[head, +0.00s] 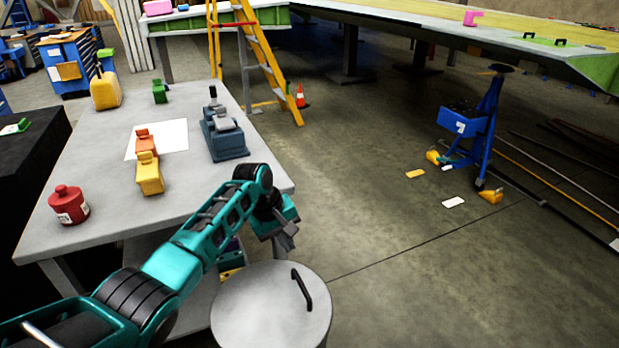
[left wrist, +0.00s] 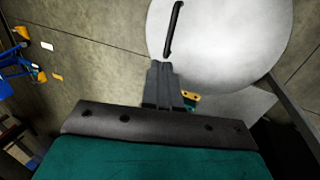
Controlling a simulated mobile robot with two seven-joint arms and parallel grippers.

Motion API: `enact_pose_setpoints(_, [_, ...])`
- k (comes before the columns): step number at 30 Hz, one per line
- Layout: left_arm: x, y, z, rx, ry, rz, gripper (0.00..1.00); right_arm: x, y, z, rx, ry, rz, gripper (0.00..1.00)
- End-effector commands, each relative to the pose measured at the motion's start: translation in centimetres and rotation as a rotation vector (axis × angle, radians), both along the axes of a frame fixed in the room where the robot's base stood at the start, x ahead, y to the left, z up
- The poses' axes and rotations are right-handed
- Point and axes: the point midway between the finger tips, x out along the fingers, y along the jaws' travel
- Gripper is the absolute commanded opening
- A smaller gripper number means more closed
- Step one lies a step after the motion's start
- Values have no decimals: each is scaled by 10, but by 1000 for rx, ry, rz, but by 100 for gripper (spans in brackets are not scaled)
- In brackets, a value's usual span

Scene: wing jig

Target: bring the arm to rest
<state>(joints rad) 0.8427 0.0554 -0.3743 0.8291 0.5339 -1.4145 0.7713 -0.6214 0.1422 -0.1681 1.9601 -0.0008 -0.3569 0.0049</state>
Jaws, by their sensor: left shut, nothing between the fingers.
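My left arm (head: 205,235) is teal and black and comes in from the lower left of the head view. Its gripper (head: 289,246) hangs past the near right edge of the grey table, just above and behind a round grey lid with a black handle (head: 302,289). The gripper is shut and empty. In the left wrist view its closed fingers (left wrist: 161,68) point toward the lid (left wrist: 225,50), near the handle. I cannot tell the exact gap between fingers and lid. My right gripper is in neither view.
The grey table (head: 95,200) holds a red jar (head: 68,205), yellow and orange blocks, a white sheet and a blue-grey device (head: 224,135). A yellow ladder (head: 268,60) and a blue stand (head: 485,125) are farther off. The floor to the right (head: 400,250) is mostly clear.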

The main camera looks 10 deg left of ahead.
Motion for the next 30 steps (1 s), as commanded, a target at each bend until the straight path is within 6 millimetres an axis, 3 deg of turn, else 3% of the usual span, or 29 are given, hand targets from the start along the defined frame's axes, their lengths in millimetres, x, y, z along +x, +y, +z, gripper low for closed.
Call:
enact_pose_setpoints(5, [-11, -1, -22, 3, -40, -29, 0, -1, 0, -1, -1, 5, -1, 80])
enact_pose_setpoints(8, [-27, 0, -50, 10, -106, -70, 0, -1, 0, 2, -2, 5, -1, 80])
enact_pose_setpoints(12, [-59, 1, -87, 35, -237, -144, 0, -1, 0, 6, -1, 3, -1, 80])
enact_pose_setpoints(18, [-115, 11, -118, 101, -426, -244, 0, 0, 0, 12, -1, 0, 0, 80])
enact_pose_setpoints(23, [-166, 23, -123, 180, -572, -325, 0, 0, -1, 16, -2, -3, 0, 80])
enact_pose_setpoints(30, [-242, 42, -99, 333, -775, -455, 0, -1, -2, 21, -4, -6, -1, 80])
